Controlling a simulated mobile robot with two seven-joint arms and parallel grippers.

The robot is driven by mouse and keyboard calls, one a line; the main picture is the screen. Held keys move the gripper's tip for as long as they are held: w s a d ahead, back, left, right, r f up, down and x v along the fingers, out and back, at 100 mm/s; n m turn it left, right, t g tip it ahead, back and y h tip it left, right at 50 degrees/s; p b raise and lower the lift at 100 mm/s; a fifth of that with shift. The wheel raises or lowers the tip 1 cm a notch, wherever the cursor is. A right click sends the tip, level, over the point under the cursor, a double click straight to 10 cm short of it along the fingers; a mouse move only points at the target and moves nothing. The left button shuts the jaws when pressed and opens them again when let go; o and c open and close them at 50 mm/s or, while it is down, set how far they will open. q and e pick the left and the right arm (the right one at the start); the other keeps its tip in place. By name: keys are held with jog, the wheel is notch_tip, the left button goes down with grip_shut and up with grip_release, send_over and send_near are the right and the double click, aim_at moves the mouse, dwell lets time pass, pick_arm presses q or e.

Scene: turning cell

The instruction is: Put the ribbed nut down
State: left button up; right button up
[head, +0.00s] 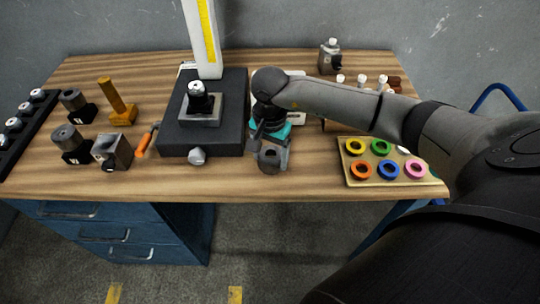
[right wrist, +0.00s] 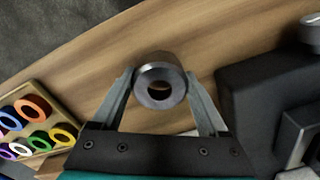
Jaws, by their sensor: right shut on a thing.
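The ribbed nut (right wrist: 160,81) is a dark grey metal ring with a round hole, between the two fingertips of my right gripper (right wrist: 160,90) in the right wrist view. Its ribs are too fine to make out. In the head view my right gripper (head: 271,150) is shut on the nut (head: 268,158) over the front middle of the wooden bench, right of the black plate. I cannot tell whether the nut touches the wood. My left gripper is not in view.
The black plate (head: 173,138) with a white-yellow column stands left of the nut. A tray of coloured rings (head: 345,175) lies to the right. Grey parts on black blocks (head: 78,155) and an orange-handled tool (head: 143,146) are at left. Bare wood (head: 240,180) runs along the front edge.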

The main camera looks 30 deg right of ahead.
jog(key=shift+f, duration=0.15)
jog(key=shift+f, duration=0.1)
jog(key=o, duration=1.4)
notch_tip(320, 180, up, 12)
jog(key=shift+a, duration=0.1)
